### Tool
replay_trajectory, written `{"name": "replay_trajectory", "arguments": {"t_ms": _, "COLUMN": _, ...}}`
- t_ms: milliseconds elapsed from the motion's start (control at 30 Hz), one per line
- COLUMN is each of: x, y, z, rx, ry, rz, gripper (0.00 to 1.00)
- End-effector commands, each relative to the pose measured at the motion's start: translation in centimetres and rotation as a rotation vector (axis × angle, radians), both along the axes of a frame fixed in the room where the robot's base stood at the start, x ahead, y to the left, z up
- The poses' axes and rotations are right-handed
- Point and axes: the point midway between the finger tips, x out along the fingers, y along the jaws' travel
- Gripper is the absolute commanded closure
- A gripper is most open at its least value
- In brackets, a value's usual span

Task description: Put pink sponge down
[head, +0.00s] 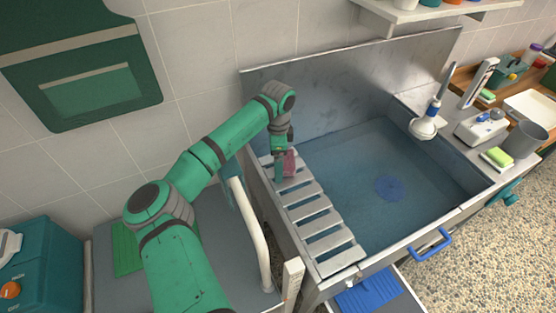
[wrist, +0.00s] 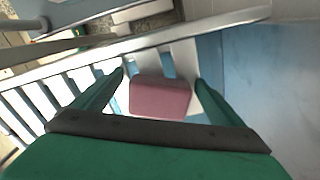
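The pink sponge (head: 290,162) is at the far end of the slatted rack (head: 320,243) on the left side of the sink (head: 420,180). In the wrist view the sponge (wrist: 160,97) lies between the two green fingers of my gripper (wrist: 160,76), with slats showing beneath and around it. Narrow gaps show between the sponge and both fingers, so my gripper is open around it and not clamped. In the head view my gripper (head: 283,168) points down at the rack and partly hides the sponge. Whether the sponge's underside rests fully on the slats is hard to see.
The sink's tall back panel (head: 345,85) stands close behind my gripper. A white curved pipe (head: 250,225) rises left of the rack. A shower head (head: 424,127) is at the sink's far right, near a green-yellow sponge (head: 497,157). The nearer slats are clear.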

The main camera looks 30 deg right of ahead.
Motion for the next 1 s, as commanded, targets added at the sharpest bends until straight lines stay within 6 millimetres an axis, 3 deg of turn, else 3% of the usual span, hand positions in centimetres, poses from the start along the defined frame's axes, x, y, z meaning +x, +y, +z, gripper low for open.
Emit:
{"name": "replay_trajectory", "arguments": {"t_ms": 267, "x": 0.0, "y": 0.0, "z": 1.0, "rx": -0.001, "ry": 0.0, "rz": 0.0, "gripper": 0.08}}
{"name": "replay_trajectory", "arguments": {"t_ms": 700, "x": 0.0, "y": -0.1, "z": 9.3, "rx": 0.0, "ry": -0.001, "rz": 0.0, "gripper": 0.08}}
{"name": "replay_trajectory", "arguments": {"t_ms": 1000, "x": 0.0, "y": 0.0, "z": 12.2, "rx": 0.001, "ry": 0.0, "rz": 0.0, "gripper": 0.08}}
